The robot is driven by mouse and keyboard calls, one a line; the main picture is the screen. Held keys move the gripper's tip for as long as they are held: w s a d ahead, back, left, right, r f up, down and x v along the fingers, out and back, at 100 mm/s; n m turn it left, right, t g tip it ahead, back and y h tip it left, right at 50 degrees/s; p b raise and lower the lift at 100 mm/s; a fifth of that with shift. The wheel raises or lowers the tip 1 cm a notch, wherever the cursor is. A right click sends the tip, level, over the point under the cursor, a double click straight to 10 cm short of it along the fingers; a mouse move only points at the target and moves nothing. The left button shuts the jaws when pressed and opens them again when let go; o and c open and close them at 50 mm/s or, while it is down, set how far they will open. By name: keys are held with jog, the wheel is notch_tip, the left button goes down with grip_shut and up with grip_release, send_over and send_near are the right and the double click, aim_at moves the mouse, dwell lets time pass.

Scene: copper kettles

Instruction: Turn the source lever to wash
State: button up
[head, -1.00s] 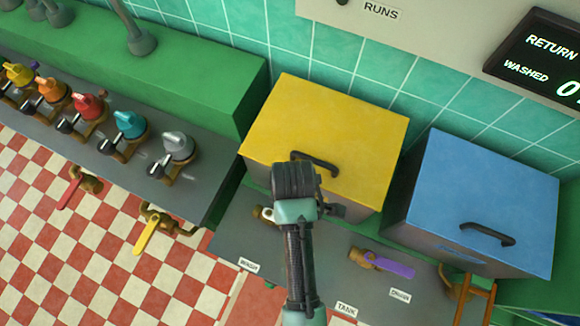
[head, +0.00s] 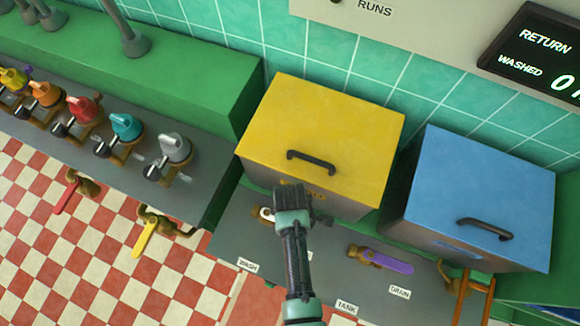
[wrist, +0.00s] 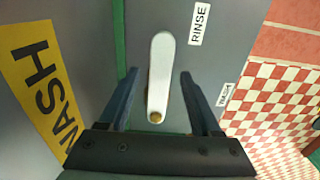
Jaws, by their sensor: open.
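The source lever is a white bar (wrist: 161,65) with a brass pivot at its lower end. In the wrist view it points up the picture, with its tip beside the RINSE label (wrist: 198,22). My gripper (wrist: 154,76) is open, with one finger on each side of the lever and a visible gap to each. In the head view my gripper (head: 291,198) is in front of the yellow tank (head: 325,130) and hides most of the lever. A small WASH label (head: 248,265) is on the grey panel, lower left of my gripper.
The purple drain lever (head: 385,262) is to the right of my arm, near the DRAIN label (head: 399,292). The blue tank (head: 485,200) stands further right. A counter with several coloured valves (head: 125,127) is at the left.

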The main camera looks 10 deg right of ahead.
grip_shut()
dwell(1.4)
